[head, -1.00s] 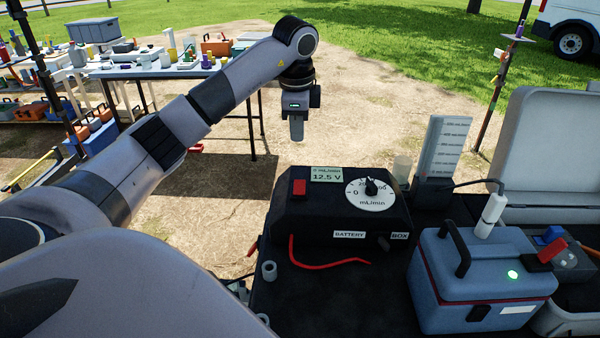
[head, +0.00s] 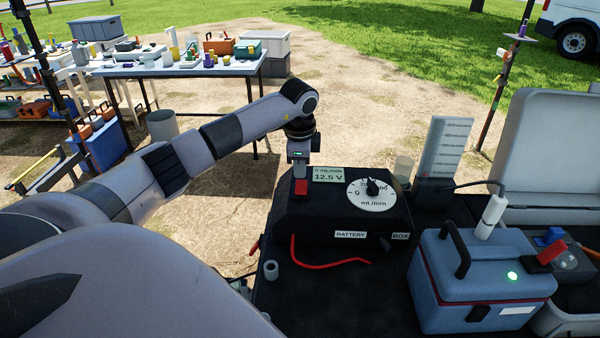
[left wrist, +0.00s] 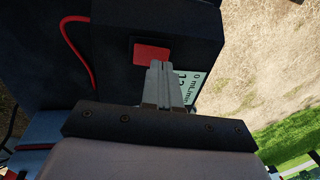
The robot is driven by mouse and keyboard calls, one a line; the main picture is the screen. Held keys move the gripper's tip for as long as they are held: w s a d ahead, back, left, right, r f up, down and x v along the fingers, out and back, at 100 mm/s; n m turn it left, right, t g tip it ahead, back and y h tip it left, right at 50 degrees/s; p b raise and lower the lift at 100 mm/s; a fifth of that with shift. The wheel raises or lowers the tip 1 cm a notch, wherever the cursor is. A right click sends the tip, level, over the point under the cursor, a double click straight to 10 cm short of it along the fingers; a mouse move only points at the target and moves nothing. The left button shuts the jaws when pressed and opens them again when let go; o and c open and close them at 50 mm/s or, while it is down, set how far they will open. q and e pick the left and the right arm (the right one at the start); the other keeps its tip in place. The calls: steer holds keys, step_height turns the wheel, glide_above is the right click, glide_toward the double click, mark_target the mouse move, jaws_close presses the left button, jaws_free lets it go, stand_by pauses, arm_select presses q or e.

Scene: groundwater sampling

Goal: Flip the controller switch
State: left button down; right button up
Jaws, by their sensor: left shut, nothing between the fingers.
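The black controller box (head: 325,212) stands on the dark table with a display reading 12.5 V (head: 328,174) and a white mL/min dial (head: 371,195). Its red switch (head: 301,187) sits at the top left, beside the display. My left gripper (head: 300,172) is shut and empty, pointing down at the red switch. In the left wrist view the shut fingertips (left wrist: 158,66) overlap the edge of the red switch (left wrist: 150,53); I cannot tell whether they touch. The fingers partly hide the display in that view. My right gripper is not in view.
A blue cooler box (head: 480,280) with a black handle stands right of the controller. A red cable (head: 330,265) lies in front. Another table (head: 180,68) with gear is far back left.

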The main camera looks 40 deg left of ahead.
mark_target(300, 187)
arm_select(q)
steer(key=shift+w+a+f, duration=0.1)
steer(key=shift+f, duration=0.6)
steer(key=shift+w+a+f, duration=0.1)
steer(key=shift+f, duration=0.55)
steer(key=shift+w+f, duration=0.1)
steer(key=shift+f, duration=0.15)
steer(key=shift+s+d+f+p, duration=0.1)
steer(key=shift+s+d+p, duration=0.4)
steer(key=shift+s+p, duration=0.15)
